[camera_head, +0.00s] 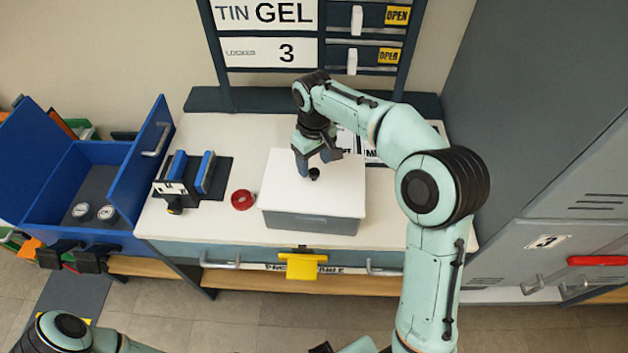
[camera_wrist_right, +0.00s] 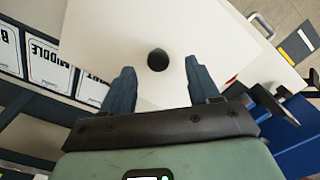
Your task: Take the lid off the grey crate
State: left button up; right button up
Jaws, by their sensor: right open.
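The grey crate (camera_head: 310,222) stands on the white worktop, its lid (camera_head: 340,190) lying flat on top. The lid is white with a small round black knob (camera_head: 314,174) near its middle. My right gripper (camera_head: 318,160) points down over the knob, with its fingers apart. In the right wrist view, the knob (camera_wrist_right: 157,60) shows between and just beyond the two open fingertips (camera_wrist_right: 159,72), with white lid (camera_wrist_right: 100,35) around it. I cannot tell the exact height of the fingers above the lid. My left gripper is out of view.
An open blue box (camera_head: 140,175) with gauges is farther left. Labelled cards (camera_head: 372,150) lie behind the crate. Grey lockers (camera_head: 560,150) stand at the right.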

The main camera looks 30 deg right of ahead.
aim_at(314, 171)
jog(key=f, duration=0.3)
jog(key=shift+w+d+f, duration=0.15)
jog(key=shift+w+f, duration=0.05)
jog(key=shift+c, duration=0.2)
grip_shut()
jog(key=shift+r, duration=0.1)
